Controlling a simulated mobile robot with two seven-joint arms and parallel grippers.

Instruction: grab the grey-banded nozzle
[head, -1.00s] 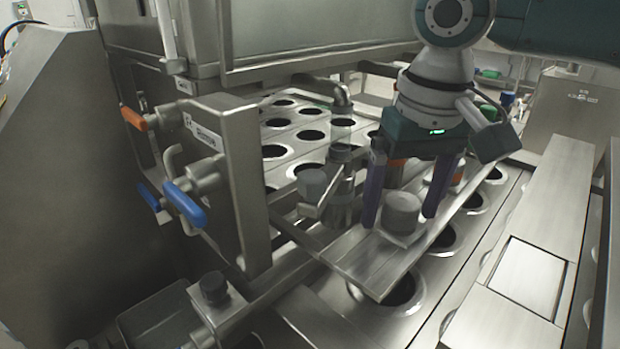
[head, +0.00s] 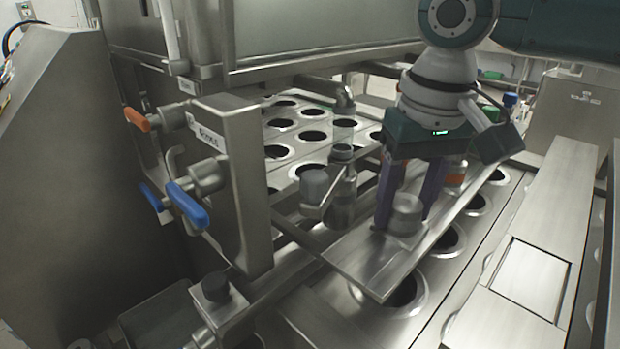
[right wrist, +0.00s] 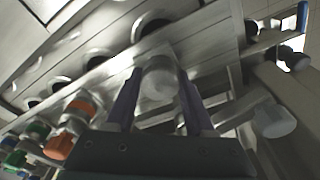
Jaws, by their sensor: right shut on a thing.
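The grey-banded nozzle (head: 407,208) is a short grey cylinder standing on the metal plate (head: 362,262) in the head view. My right gripper (head: 406,217) comes down over it from above, with a dark purple finger on each side. The fingers are shut on the nozzle. In the right wrist view the nozzle (right wrist: 158,80) sits between the two fingers, its round end showing. Its lower part is partly hidden in the head view. My left gripper is not in view.
An orange-banded nozzle (head: 456,176) stands just behind my right gripper, with green (head: 490,112) and blue (head: 510,99) ones farther back. A grey-capped fitting (head: 314,186) and upright pipe stand to the left. A valve block (head: 234,190) with blue and orange handles is farther left.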

